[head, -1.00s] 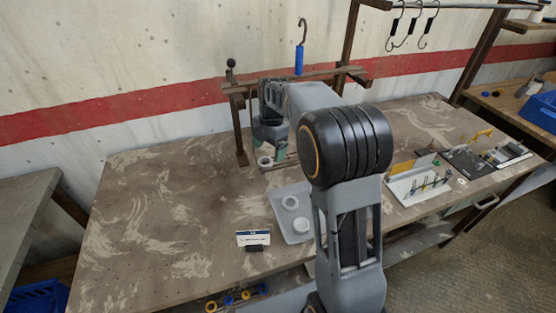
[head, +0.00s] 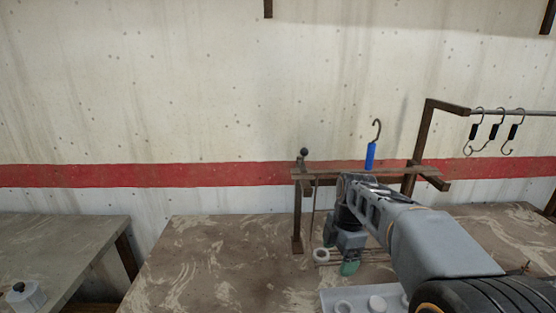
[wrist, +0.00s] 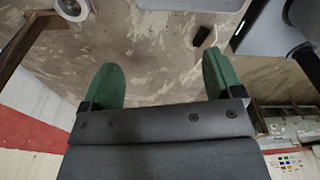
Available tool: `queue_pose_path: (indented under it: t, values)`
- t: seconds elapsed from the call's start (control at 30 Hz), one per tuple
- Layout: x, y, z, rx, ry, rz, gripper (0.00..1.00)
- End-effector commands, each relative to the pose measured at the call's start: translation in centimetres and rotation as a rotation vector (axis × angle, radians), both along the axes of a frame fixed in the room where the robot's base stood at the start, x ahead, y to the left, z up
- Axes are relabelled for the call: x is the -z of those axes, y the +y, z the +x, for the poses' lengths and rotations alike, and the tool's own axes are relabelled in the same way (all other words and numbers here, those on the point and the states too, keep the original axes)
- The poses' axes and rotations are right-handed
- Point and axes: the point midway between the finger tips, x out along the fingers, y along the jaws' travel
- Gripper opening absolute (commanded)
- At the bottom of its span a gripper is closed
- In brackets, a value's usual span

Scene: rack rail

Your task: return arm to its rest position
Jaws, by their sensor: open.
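My gripper (wrist: 160,88) shows in the wrist view with its two green fingers wide apart and nothing between them. In the head view my gripper (head: 336,262) hangs low over the workbench (head: 215,265), beneath the wooden rack rail (head: 340,175), with my grey arm reaching to it from the lower right. One green finger shows clearly there; the other is partly hidden. A blue-handled hook (head: 370,156) stands upright above the rail, apart from the gripper.
A white ring (head: 321,255) lies on the bench close left of my gripper. A grey tray (head: 345,298) with round items is at the front. Several black-sleeved hooks (head: 495,132) hang from a metal bar at right. The left bench area is bare.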

Motion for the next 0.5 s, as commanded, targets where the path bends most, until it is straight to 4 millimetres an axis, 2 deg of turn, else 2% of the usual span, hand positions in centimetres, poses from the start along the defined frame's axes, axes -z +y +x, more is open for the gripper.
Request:
queue_pose_path:
  t: [0.23,0.5]
  values:
    - [2.7,-0.3,-1.6,0.671,0.020,-0.034,0.86]
    - [4.3,-0.2,-6.2,1.397,-0.031,0.006,0.86]
